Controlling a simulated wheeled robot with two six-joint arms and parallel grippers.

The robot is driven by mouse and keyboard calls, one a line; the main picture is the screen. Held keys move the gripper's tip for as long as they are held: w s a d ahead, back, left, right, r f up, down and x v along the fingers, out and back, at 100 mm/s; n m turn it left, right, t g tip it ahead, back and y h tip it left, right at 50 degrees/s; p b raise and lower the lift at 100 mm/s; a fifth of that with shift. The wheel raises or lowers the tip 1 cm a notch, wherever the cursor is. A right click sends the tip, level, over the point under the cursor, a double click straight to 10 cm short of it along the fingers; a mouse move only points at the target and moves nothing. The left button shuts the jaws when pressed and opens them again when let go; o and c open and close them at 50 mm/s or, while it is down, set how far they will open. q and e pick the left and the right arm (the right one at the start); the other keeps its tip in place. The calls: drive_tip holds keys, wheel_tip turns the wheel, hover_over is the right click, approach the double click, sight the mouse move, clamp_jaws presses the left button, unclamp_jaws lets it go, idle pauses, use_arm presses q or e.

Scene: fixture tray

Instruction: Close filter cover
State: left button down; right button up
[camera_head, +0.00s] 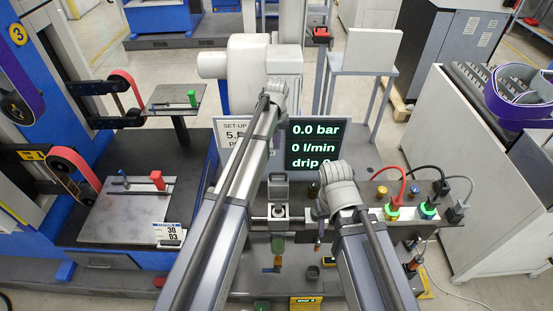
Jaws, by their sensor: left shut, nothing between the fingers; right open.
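The filter unit (279,211) is a small silver block with a dark round spot on its top, at the middle of the bench fixture. What looks like its cover (278,177) stands upright at the back of the block, raised off it. A green bowl (278,245) shows below the block. My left arm passes to the left of the filter and its grey end joint lies beyond it. My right arm ends in a grey joint just right of the filter. I cannot make out the fingers of either gripper; my own arm parts hide them.
A dark display (313,146) reads 0.0 bar and 0 l/min behind the filter. A work table (105,226) stands at left.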

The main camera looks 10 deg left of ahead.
sight(278, 185)
use_arm(q)
wheel_tip(278, 185, down, 10)
drive_tip(key=b, duration=1)
drive_tip(key=s, duration=0.1)
drive_tip(key=s+r+p, duration=0.1)
drive_tip(key=s, duration=0.1)
drive_tip(key=shift+s+d+r, duration=0.15)
drive_tip(key=shift+s+d, duration=0.15)
drive_tip(key=shift+d, duration=0.1)
drive_tip(key=shift+s+p, duration=0.1)
drive_tip(key=shift+p, duration=0.2)
